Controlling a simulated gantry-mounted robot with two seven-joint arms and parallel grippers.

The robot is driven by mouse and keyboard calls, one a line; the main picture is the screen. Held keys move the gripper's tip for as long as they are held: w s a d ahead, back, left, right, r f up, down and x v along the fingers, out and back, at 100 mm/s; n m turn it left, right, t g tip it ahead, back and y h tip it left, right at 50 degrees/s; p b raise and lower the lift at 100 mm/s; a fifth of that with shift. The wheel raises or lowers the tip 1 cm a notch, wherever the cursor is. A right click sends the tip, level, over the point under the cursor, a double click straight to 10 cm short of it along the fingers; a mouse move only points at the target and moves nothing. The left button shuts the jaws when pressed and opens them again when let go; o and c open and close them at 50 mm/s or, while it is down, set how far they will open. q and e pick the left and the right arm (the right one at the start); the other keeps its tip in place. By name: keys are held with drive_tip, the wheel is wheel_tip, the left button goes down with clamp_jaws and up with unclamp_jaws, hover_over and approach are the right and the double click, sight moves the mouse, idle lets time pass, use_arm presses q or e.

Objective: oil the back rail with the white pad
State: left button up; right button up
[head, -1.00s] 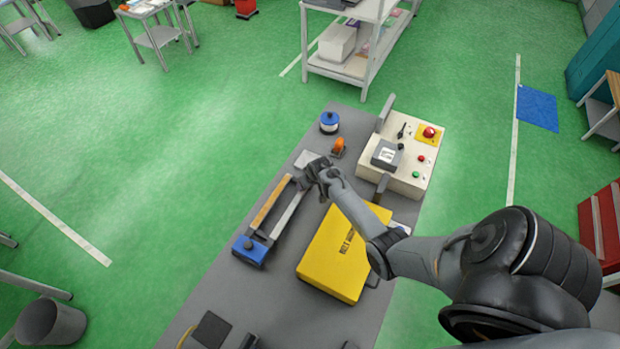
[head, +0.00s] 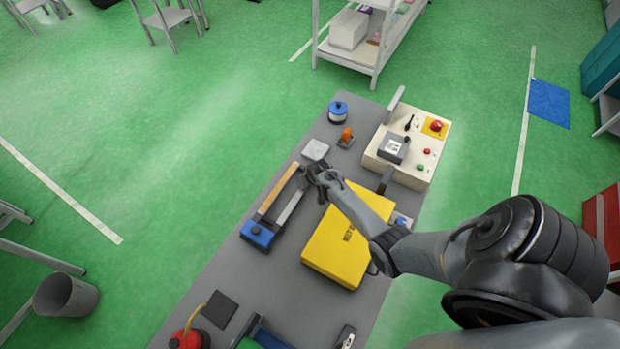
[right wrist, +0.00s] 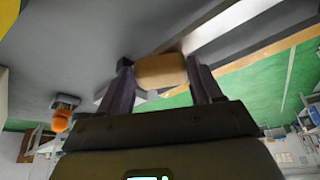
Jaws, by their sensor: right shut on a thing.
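Two parallel bars, a tan rail (head: 275,195) and a light grey rail (head: 289,208), lie on the grey bench, with a blue block (head: 258,235) at their near end. My right gripper (head: 316,183) is at their far end, by the grey rail. In the right wrist view it is shut on a small tan block (right wrist: 160,70); whether this is the pad, and whether it touches a rail, I cannot tell. A whitish square (head: 316,149) lies flat just beyond the rails. A dark square (head: 220,308) lies near the front. My left gripper is not in view.
A yellow box (head: 345,245) sits right of the rails, under my right forearm. A cream control box (head: 408,150) stands at back right. An orange piece (head: 346,136) and a blue-topped tin (head: 338,112) stand at the far end. A red can (head: 188,339) stands at the front.

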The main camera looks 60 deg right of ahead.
drive_tip(key=shift+a+p, duration=0.35)
drive_tip(key=shift+a, duration=0.2)
drive_tip(key=shift+s+a+p, duration=0.15)
drive_tip(key=shift+a+p, duration=0.35)
drive_tip(key=shift+a, duration=0.55)
drive_tip(key=shift+s+a+p, duration=0.1)
drive_tip(key=shift+a+p, duration=1)
drive_tip(key=shift+a, duration=1)
drive_tip(key=shift+a+p, duration=0.4)
drive_tip(key=shift+a, duration=0.6)
drive_tip(key=shift+s+a+p, duration=0.15)
drive_tip(key=shift+a+p, duration=0.3)
drive_tip(key=shift+a, duration=1.05)
drive_tip(key=shift+s+a+p, duration=0.1)
drive_tip(key=shift+a+p, duration=0.25)
drive_tip(key=shift+a, duration=0.85)
drive_tip(key=shift+s+a+p, duration=0.15)
drive_tip(key=shift+a+p, duration=0.4)
drive_tip(key=shift+a, duration=2)
drive_tip(key=shift+r, duration=0.1)
